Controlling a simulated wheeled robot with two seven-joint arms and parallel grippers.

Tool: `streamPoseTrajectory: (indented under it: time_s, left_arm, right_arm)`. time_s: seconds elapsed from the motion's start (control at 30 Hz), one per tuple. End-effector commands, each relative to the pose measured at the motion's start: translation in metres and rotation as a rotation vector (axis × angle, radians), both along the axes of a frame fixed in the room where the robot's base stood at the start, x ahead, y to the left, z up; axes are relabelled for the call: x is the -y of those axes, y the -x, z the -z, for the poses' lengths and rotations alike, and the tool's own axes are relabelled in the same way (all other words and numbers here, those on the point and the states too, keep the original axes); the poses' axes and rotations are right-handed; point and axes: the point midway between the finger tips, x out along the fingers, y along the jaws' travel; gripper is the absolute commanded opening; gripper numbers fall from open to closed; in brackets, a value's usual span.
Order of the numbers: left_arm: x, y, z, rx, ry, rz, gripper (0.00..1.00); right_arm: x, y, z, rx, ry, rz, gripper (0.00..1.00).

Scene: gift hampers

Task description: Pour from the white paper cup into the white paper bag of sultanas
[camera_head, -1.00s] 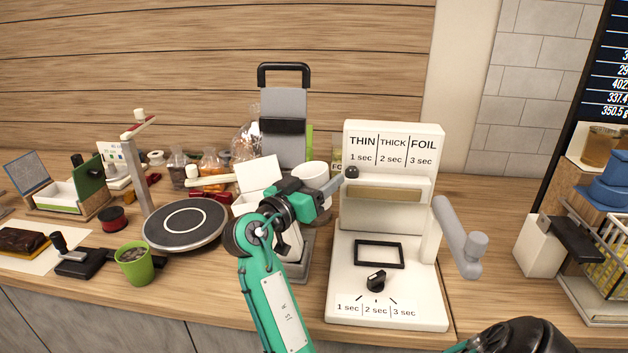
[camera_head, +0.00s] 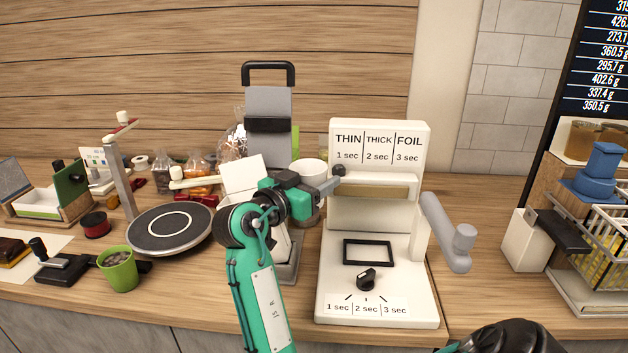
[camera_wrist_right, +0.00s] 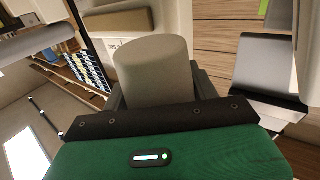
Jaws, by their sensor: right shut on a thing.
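The white paper cup (camera_head: 312,171) is between the white box-like holder and the sealing machine. It looks about upright in the head view, and its contents cannot be seen. My right gripper (camera_head: 318,190) is shut on it. In the right wrist view the cup (camera_wrist_right: 155,72) fills the space between the fingers. A white, open-topped shape (camera_head: 257,176), probably the paper bag of sultanas, stands just left of my gripper. My arm hides much of it, and no sultanas show. My left gripper is not in view.
The white sealing machine (camera_head: 340,295) stands close on the right, with a grey side handle (camera_head: 447,230). A grey stand (camera_head: 268,108) rises behind. A round black turntable (camera_head: 140,245) and a green cup (camera_head: 119,272) are at left. A wire basket (camera_head: 597,240) is at right.

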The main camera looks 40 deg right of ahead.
Motion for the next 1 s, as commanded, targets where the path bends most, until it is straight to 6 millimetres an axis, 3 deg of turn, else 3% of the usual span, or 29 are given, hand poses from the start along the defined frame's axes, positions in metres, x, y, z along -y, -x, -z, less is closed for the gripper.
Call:
streamPoseTrajectory:
  time_s: [0.5,1.0]
  left_arm:
    - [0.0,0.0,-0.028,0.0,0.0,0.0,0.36]
    - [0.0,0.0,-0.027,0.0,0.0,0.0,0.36]
  right_arm:
    - [0.0,0.0,-0.049,0.001,0.001,0.0,0.32]
    - [0.0,0.0,-0.048,0.0,0.001,0.0,0.32]
